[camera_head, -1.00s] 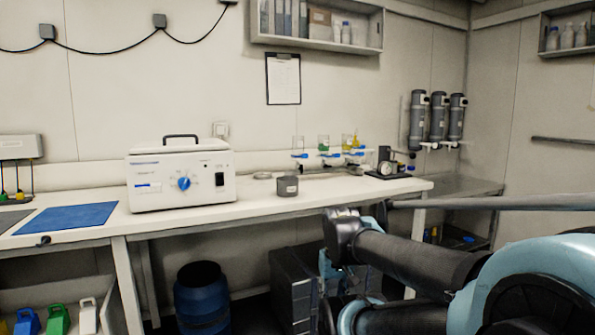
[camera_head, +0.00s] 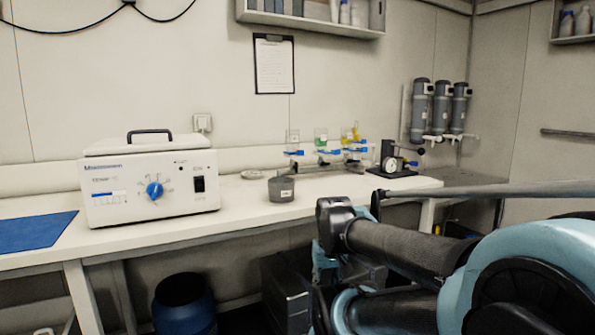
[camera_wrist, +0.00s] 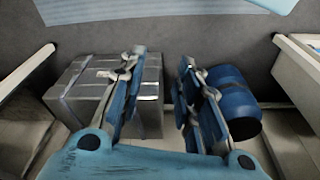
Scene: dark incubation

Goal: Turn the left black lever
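A small dark device with a round gauge (camera_head: 391,164) stands at the right end of the white bench in the head view. It has small black knobs or levers (camera_head: 421,151) on its right side; they are too small to tell which one is the left lever. My gripper (camera_wrist: 162,58) is open and empty in the wrist view, its two blue-grey fingers apart. It points at the floor area with a grey metal box and a blue barrel, away from the device. My arm fills the lower right of the head view.
A white machine with a blue dial (camera_head: 152,185) and a grey pot (camera_head: 281,188) stand on the bench. Glass vessels on blue-valved stands (camera_head: 322,148) are left of the gauge device. Grey cylinders (camera_head: 439,108) hang on the wall. The blue barrel (camera_wrist: 229,103) and grey box (camera_wrist: 90,91) are below.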

